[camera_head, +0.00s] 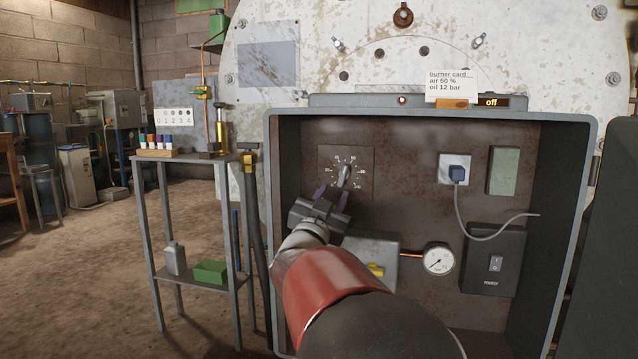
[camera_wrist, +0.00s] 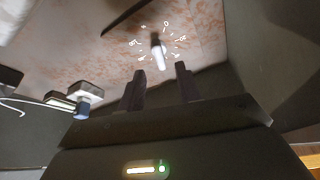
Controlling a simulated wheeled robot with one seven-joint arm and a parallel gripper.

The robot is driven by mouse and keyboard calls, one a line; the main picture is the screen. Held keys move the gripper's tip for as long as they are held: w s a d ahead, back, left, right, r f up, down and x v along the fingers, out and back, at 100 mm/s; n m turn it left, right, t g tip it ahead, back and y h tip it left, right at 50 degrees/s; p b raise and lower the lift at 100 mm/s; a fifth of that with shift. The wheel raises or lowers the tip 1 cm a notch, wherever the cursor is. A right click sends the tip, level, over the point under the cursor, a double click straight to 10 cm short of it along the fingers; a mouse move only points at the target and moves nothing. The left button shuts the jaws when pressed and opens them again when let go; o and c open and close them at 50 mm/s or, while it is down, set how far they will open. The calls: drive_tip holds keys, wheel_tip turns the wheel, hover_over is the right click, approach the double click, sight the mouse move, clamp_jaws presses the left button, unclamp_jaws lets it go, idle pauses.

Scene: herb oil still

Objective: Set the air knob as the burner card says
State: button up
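The burner card (camera_head: 451,86) is fixed above the open panel box and reads "air 60 %, oil 12 bar". A grey air knob (camera_head: 345,175) stands out from a brown square dial plate with white marks on the box's back wall. In the head view its bar points up, leaning slightly right; the exact mark is too small to read. The knob also shows in the wrist view (camera_wrist: 157,51), just beyond the fingertips. My gripper (camera_head: 333,194) is open and empty, just in front of and below the knob. Its two fingers are apart in the wrist view (camera_wrist: 160,74).
The box walls (camera_head: 577,200) surround the panel. A plug with a grey cable (camera_head: 480,232), a switch box (camera_head: 492,262), a pressure gauge (camera_head: 438,259) and a yellow handle (camera_head: 376,269) sit right of or below the dial. An "off" display (camera_head: 491,102) is above. A metal shelf (camera_head: 190,157) stands left.

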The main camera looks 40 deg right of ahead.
sight(341, 178)
drive_tip(key=x, duration=0.6)
drive_tip(key=shift+w+d+r, duration=0.1)
drive_tip(key=shift+d+r, duration=0.1)
drive_tip(key=shift+d, duration=0.2)
drive_tip(key=c, duration=0.7)
drive_tip(key=shift+m+g+h, duration=0.4)
drive_tip(key=shift+m+g, duration=0.5)
drive_tip(key=shift+m, duration=0.6)
drive_tip(key=o, duration=0.7)
drive_tip(key=shift+n, duration=0.4)
